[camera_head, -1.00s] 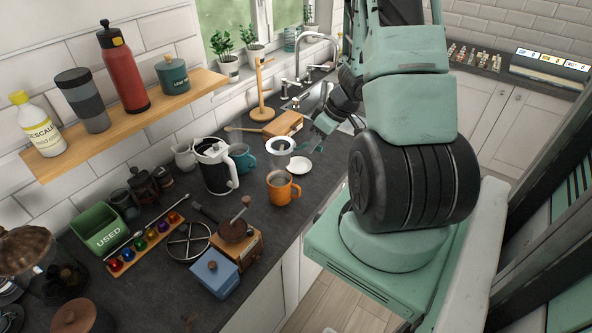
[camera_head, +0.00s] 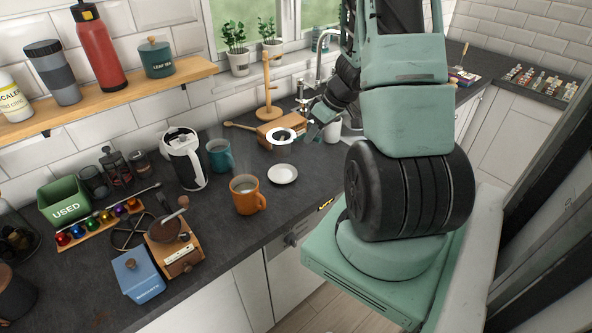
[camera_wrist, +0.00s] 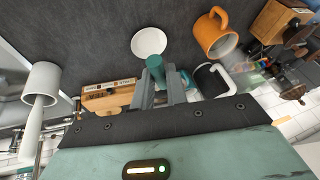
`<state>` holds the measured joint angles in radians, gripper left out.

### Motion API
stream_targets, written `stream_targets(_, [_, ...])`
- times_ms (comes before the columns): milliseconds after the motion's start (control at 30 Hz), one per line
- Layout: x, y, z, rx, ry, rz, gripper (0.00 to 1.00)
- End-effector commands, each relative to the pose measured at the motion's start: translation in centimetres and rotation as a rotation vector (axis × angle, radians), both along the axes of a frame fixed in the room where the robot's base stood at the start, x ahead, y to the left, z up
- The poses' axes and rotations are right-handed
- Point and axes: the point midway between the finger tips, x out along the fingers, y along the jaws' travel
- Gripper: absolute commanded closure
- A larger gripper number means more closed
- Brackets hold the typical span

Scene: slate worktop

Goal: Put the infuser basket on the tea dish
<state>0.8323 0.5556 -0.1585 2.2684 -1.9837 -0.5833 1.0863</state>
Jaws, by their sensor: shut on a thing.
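In the wrist view the dish (camera_wrist: 149,42) lies beyond my fingers (camera_wrist: 165,88). A teal round piece stands at the fingertips there; I cannot tell whether it belongs to the basket. The white ring is not clear in that view.
An orange mug (camera_head: 245,195) stands left of the dish. A teal mug (camera_head: 219,156) and a white kettle (camera_head: 184,160) stand farther left. The wooden box (camera_head: 268,138) and a wooden stand (camera_head: 268,95) are behind. The worktop around the dish is clear.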

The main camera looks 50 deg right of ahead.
Motion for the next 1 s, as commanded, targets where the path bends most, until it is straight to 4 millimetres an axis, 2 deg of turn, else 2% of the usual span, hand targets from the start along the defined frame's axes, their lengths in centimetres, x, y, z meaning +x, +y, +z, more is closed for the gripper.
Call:
stream_targets(33, [-0.1,0.1,-1.3,0.007,0.003,-0.003,1.00])
stream_targets(200, [-0.1,0.1,-4.2,0.006,0.002,-0.004,1.00])
stream_targets(367, [-0.1,0.0,-5.5,0.004,0.002,-0.001,1.00])
stream_targets(567, [-0.1,0.1,-8.3,0.005,0.002,-0.002,1.00])
stream_targets(1000, [0.0,0.1,-9.1,0.002,0.001,0.000,1.00])
